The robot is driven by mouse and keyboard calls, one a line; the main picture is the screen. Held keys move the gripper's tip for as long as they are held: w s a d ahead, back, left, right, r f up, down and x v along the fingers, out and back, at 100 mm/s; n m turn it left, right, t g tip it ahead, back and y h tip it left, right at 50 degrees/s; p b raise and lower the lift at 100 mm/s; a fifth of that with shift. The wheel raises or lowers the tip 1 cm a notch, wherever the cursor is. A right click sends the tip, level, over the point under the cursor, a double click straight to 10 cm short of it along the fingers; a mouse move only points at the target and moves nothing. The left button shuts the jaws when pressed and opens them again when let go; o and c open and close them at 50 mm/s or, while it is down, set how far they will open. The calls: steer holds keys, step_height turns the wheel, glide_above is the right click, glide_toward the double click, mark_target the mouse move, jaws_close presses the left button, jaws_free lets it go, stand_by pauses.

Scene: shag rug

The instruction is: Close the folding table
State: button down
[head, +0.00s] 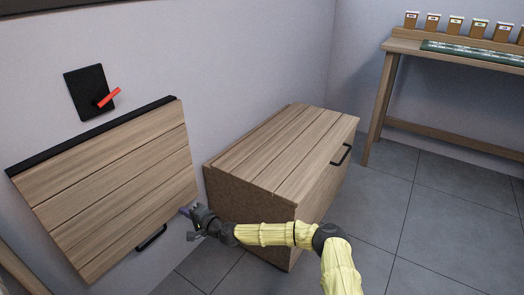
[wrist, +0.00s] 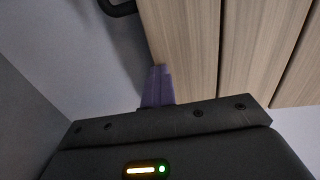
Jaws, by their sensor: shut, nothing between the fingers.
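The folding table (head: 115,190) is a slatted wood panel hinged along a black strip on the wall, at the left of the head view. It hangs slanted down, with its black handle (head: 151,238) near the lower edge. A black plate with a red lever (head: 109,97) is on the wall above it. My gripper (head: 186,212) is shut and empty beside the panel's lower right edge. In the wrist view the purple fingers (wrist: 157,87) are together next to the panel's slats (wrist: 230,50), and I cannot tell whether they touch. Part of the handle (wrist: 118,7) shows at the top.
A wooden chest (head: 275,165) with a black handle stands right of my gripper. A workbench (head: 460,55) with several small boxes is at the back right. The tiled floor (head: 420,220) is clear on the right.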

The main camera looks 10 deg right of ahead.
steer(key=shift+w+a+r, duration=0.2)
steer(key=shift+w+r, duration=0.1)
steer(key=shift+r, duration=0.1)
steer(key=f+p+v, duration=0.1)
steer(key=p+v, duration=0.4)
steer(key=v, duration=0.9)
steer(key=shift+s+d+f, duration=0.15)
steer(key=shift+s+f, duration=0.3)
steer(key=shift+f, duration=0.25)
